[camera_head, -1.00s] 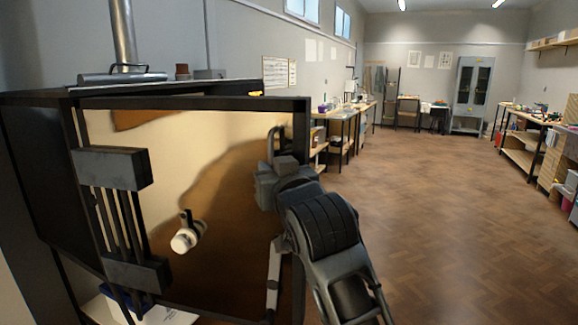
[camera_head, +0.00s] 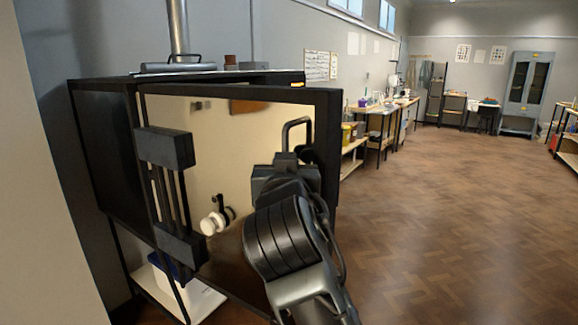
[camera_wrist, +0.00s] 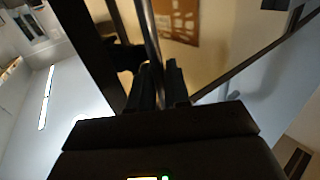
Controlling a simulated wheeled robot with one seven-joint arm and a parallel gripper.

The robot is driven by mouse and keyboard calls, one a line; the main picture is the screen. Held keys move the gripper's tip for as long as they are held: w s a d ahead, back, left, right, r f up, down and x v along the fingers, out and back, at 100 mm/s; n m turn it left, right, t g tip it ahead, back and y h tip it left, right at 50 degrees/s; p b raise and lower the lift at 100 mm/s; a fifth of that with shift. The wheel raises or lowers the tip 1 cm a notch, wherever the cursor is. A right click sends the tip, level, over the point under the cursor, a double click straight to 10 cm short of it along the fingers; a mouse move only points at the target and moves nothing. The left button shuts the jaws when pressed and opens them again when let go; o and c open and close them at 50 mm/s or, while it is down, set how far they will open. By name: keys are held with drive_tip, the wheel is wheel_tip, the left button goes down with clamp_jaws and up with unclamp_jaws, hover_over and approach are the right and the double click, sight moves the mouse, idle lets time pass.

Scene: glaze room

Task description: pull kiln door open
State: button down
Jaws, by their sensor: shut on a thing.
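The kiln (camera_head: 105,150) is a black box on a stand at the left in the head view. Its door (camera_head: 230,145) has a black frame and a shiny brass-coloured panel. The door's right edge seems to stand a little out from the body; how far is hard to tell. A dark upright handle (camera_head: 297,124) sits near that right edge. My gripper (camera_head: 287,157) is shut on the handle. In the wrist view, the dark fingers (camera_wrist: 160,88) close around the handle bar (camera_wrist: 150,38). My arm hides the door's lower right part.
A pale wall (camera_head: 40,200) is close at the left. The wooden floor (camera_head: 450,220) at the right is clear.

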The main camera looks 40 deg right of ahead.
drive_tip(key=shift+w+a+r, duration=0.1)
drive_tip(key=shift+w+a, duration=0.05)
drive_tip(key=shift+a, duration=0.25)
drive_tip(key=c, duration=1.3)
unclamp_jaws()
drive_tip(key=shift+w, duration=0.1)
drive_tip(key=shift+d, duration=0.1)
drive_tip(key=shift+d, duration=0.1)
drive_tip(key=shift+b+v, duration=0.95)
drive_tip(key=shift+v, duration=3)
